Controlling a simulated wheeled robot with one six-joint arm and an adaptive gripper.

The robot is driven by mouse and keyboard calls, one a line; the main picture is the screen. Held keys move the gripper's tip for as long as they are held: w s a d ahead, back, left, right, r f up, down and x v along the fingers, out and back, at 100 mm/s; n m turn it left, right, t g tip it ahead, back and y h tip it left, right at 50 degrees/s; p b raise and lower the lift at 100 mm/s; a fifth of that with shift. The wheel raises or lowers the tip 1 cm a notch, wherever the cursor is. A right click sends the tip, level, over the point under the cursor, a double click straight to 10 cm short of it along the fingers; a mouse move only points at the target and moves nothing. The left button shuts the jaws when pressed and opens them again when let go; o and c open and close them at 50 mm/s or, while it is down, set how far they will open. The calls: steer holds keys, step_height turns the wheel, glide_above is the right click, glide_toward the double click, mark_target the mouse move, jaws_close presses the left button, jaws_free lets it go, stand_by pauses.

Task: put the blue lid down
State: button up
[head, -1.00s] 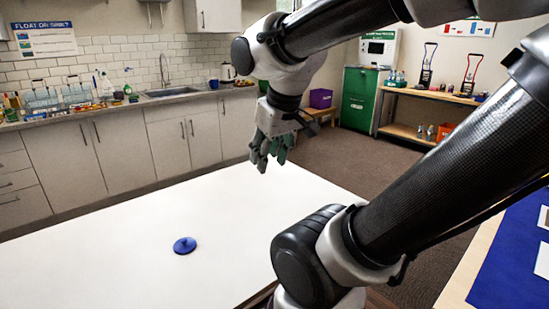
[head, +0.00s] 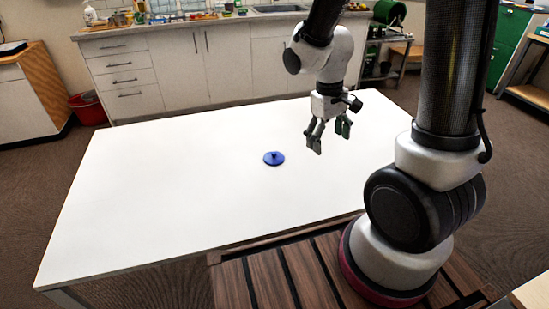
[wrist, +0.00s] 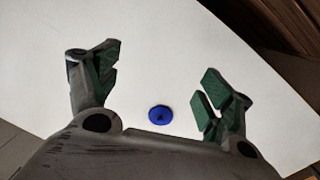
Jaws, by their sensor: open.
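The blue lid (head: 274,158) lies flat on the white table (head: 150,200), with its small knob facing up. In the wrist view the lid (wrist: 160,115) shows between and below my spread fingers, on the bare table top. My gripper (head: 329,145) hangs above the table, to the right of the lid in the head view. It is open and empty, its green-padded fingers apart, and it does not touch the lid. In the wrist view both fingers of my gripper (wrist: 158,85) are wide apart.
The rest of the white table top is clear. A kitchen counter (head: 165,27) with drawers and cupboards stands behind it. A red bucket (head: 88,107) is on the floor at the back left. A wooden slatted surface (head: 275,275) is at the table's front edge.

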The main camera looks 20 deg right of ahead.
mark_target(274, 153)
steer(key=shift+n+t+y, duration=0.4)
steer(key=shift+n+t, duration=0.3)
steer(key=shift+t, duration=0.1)
steer(key=w+a+f, duration=0.1)
steer(key=w+f, duration=0.1)
steer(key=f, duration=0.1)
steer(key=w+a+f, duration=0.2)
steer(key=f, duration=0.1)
steer(key=w+a+f, duration=0.1)
steer(key=w+f, duration=0.2)
steer(key=shift+a+f, duration=0.2)
steer(key=shift+f, duration=0.2)
steer(key=w+a+r+t+y, duration=0.1)
steer(key=w+a+t+y, duration=0.2)
steer(key=w, duration=0.4)
steer(key=shift+h, duration=0.5)
steer(key=x, duration=0.3)
steer(key=a+x, duration=0.1)
steer(key=x, duration=0.3)
steer(key=shift+w+a, duration=0.15)
steer(key=shift+a, duration=0.05)
steer(key=c, duration=1.1)
steer(key=shift+c, duration=0.5)
